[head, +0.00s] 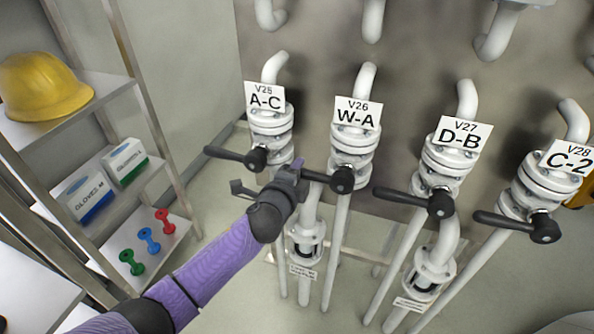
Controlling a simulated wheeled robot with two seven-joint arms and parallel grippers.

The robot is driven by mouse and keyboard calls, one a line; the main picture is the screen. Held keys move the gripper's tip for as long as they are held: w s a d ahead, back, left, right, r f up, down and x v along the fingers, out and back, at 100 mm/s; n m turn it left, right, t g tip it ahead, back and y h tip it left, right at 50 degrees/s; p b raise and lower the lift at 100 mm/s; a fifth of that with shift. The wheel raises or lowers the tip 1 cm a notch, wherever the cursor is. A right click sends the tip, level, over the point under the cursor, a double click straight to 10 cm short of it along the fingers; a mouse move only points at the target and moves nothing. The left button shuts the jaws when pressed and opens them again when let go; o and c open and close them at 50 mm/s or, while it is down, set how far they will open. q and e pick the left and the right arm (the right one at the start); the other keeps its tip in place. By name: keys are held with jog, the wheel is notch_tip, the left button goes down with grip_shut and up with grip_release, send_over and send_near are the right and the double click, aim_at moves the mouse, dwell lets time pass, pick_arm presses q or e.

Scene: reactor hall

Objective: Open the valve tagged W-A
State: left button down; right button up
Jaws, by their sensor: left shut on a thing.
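The valve tagged W-A (353,145) is a white flanged valve on a vertical pipe, second from left, under a sign reading V26 W-A. Its black lever (320,178) points left from a round hub, roughly across the pipe. My left gripper (293,172) comes in from the lower left and is shut on the left end of this lever, hiding its tip. My right gripper is not in view.
Similar valves stand close by: A-C (270,125) left, D-B (449,160) and C-2 (545,180) right, each with a black lever pointing left. The A-C lever (235,156) is close to my gripper. A shelf (155,120) with a yellow helmet (42,86) and glove boxes stands left.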

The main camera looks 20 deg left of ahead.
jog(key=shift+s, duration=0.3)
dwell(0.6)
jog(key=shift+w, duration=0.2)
